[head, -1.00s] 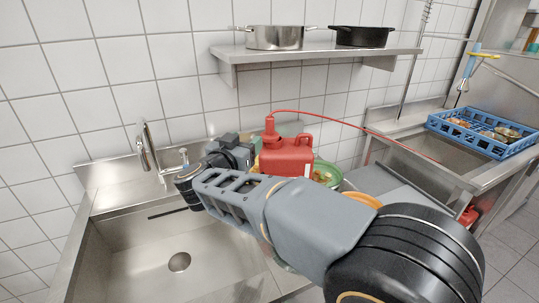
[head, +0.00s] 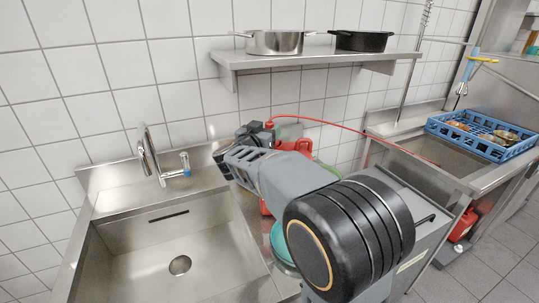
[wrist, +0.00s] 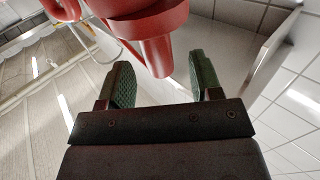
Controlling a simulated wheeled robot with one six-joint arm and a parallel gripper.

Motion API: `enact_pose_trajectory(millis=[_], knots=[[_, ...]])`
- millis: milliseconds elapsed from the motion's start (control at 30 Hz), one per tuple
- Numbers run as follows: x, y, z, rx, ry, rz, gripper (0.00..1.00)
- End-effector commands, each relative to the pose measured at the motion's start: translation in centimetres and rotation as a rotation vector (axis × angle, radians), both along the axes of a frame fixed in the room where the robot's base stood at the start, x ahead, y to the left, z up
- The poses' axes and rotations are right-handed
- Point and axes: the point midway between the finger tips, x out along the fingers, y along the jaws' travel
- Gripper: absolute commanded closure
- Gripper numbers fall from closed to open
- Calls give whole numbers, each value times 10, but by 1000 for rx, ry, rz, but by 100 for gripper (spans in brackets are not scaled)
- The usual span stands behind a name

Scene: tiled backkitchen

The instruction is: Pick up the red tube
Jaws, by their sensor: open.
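The thin red tube (head: 335,122) arches from behind my gripper along the wall and down to the right-hand sink. My gripper (head: 256,132) is in front of the wall, at the tube's left end, where a red canister (head: 301,147) is mostly hidden behind my arm. In the wrist view, my gripper (wrist: 161,64) is open with green pads. A red cylindrical piece (wrist: 156,50) shows between its fingertips, below a larger red body. I cannot tell whether the pads touch it. The thin tube is not clear in the wrist view.
A steel sink (head: 140,265) with a tap (head: 147,150) is at left. A wall shelf (head: 320,57) above holds a steel pot (head: 275,42) and a black pot (head: 361,39). A blue crate (head: 485,135) stands at right. A teal round object (head: 281,240) is below my arm.

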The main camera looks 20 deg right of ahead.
Motion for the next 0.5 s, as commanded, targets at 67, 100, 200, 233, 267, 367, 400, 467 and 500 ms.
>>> enact_pose_trajectory(millis=[67, 100, 200, 233, 267, 367, 400, 467, 500], knots=[[6, -7, 0, -1, 1, -1, 41], [8, -9, 0, -1, 1, -1, 41], [10, -13, 0, 0, 0, -1, 41], [11, -13, 0, 1, -1, 0, 41], [11, -13, 0, 1, -1, 0, 41], [11, -13, 0, 1, -1, 1, 41], [11, -13, 0, 1, -1, 1, 41], [11, -13, 0, 1, -1, 1, 43], [11, -13, 0, 1, -1, 1, 47]])
